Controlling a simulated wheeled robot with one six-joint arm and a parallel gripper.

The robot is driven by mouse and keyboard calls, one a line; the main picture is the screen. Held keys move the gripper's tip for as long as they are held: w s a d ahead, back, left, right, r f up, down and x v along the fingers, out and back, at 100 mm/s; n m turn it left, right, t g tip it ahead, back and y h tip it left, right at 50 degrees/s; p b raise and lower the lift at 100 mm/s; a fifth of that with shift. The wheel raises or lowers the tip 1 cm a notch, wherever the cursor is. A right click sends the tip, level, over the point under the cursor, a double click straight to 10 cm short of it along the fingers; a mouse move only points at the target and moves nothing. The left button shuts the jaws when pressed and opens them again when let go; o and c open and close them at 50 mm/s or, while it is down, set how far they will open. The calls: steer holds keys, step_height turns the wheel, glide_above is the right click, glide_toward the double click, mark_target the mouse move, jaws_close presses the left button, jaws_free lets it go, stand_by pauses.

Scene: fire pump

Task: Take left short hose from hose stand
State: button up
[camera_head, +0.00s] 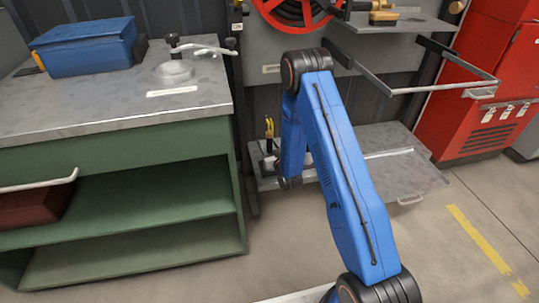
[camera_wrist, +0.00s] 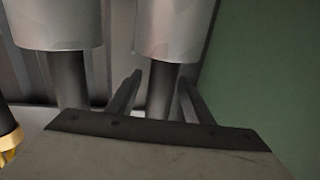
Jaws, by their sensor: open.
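In the wrist view, two upright hose-like pieces show side by side, each with a thick silver-grey sleeve above a thinner dark shaft: a left one (camera_wrist: 68,80) and a right one (camera_wrist: 160,88). I cannot tell which is the left short hose. My gripper (camera_wrist: 158,80) is open, its two dark fingers on either side of the right piece's dark shaft, just below the sleeve. Contact cannot be made out. In the head view, my blue arm hides the gripper and most of the hose stand area; a dark piece with a yellow top (camera_head: 269,128) shows left of the arm.
A green workbench (camera_head: 120,150) with a blue box (camera_head: 85,48) stands at the left; a green panel (camera_wrist: 265,70) fills the wrist view's right side. A gold-and-black fitting (camera_wrist: 9,140) is at its left edge. A low grey shelf (camera_head: 415,175) and red cabinet (camera_head: 490,85) stand right.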

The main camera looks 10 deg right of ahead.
steer(key=shift+w+a, duration=0.1)
steer(key=shift+w, duration=0.55)
jaws_close()
steer(key=shift+r, duration=0.15)
